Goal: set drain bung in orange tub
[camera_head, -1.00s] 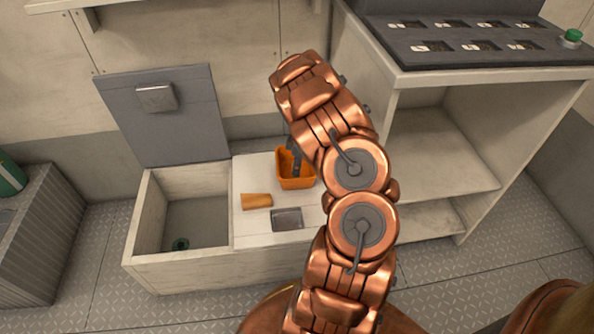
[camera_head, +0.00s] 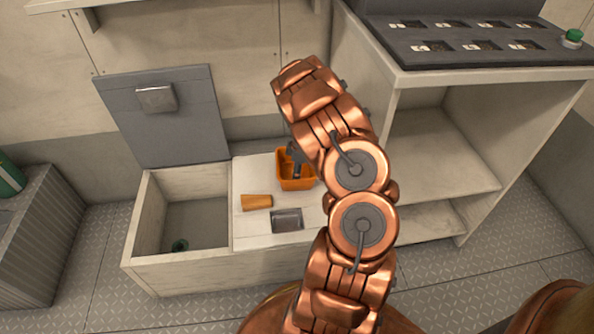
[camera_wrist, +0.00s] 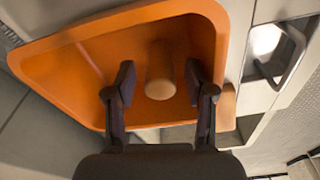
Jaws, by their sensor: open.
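The orange tub (camera_head: 284,183) stands on the white top beside an open bin, and its inside fills much of the wrist view (camera_wrist: 75,65). A tan cylinder (camera_wrist: 160,75), which looks like the drain bung, is inside the tub. My gripper (camera_wrist: 160,85) is open, with one dark finger on each side of the cylinder and visible gaps between. In the head view my gripper (camera_head: 297,163) reaches down into the tub, and my arm hides part of the tub's right side. The cylinder cannot be made out clearly there.
A tan tapered piece (camera_head: 257,202) and a metal latch plate (camera_head: 287,219) are on the white top near the tub. The open bin (camera_head: 147,215) at left holds a small dark green round thing (camera_head: 180,245). A shelf unit (camera_head: 445,150) stands at right.

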